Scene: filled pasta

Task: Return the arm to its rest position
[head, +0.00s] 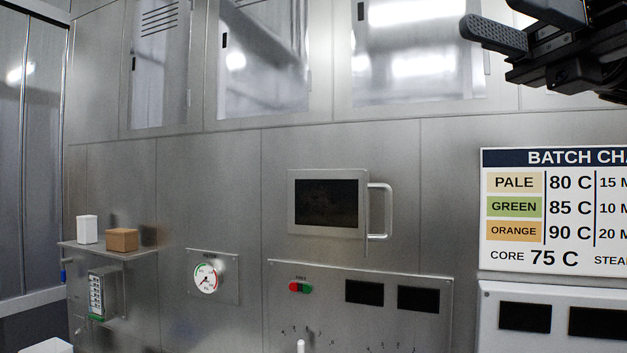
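My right gripper (497,36) shows at the top right corner, raised high in front of the steel wall. It is black, with one ribbed finger pointing left. The rest of it is cut off by the top and right edges, so its opening cannot be made out. I see nothing held at the visible finger. My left gripper and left arm are not in view.
A batch chart (560,215) hangs on the right, below the gripper. A control panel (358,335), a small hatch (293,215) with a handle and a dial gauge (205,278) are on the wall. A shelf (108,252) carries a white box (87,229) and a brown box (121,240).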

